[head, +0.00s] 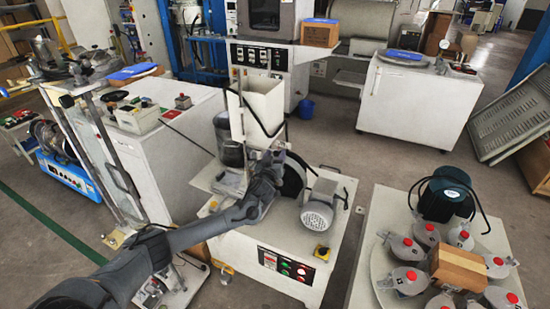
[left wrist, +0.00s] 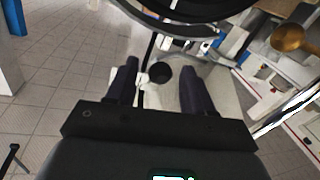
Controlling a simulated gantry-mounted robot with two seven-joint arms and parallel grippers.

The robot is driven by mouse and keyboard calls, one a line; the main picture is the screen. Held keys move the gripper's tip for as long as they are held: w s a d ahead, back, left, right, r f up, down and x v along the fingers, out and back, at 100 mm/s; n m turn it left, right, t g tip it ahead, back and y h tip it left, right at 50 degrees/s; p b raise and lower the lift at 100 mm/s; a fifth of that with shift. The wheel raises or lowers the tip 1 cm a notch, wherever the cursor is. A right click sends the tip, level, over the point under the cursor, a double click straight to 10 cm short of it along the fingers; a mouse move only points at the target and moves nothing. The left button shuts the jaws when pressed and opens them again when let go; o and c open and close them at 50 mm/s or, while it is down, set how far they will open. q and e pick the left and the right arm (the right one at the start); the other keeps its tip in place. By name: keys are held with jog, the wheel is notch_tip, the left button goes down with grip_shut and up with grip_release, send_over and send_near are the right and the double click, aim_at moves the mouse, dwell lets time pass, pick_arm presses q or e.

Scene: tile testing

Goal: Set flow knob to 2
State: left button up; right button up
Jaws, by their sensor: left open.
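My left gripper (head: 274,163) is at the machine with the white hopper (head: 258,108) in the head view, just below the hopper. In the left wrist view its two dark fingers (left wrist: 158,88) are apart, with nothing held between them. A small dark round part (left wrist: 161,73) shows between and beyond the fingertips against a pale surface. It may be the flow knob, but I cannot tell for sure. No scale or number is readable. In the head view the arm and gripper cover that part of the machine. My right gripper is in neither view.
A grey motor (head: 319,211) sits on the machine's white cabinet (head: 257,240), right of my gripper. A front panel with lit buttons (head: 286,265) is below. Floor (head: 340,140) is clear behind.

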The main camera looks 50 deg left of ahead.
pick_arm(q)
grip_shut()
dwell(0.3)
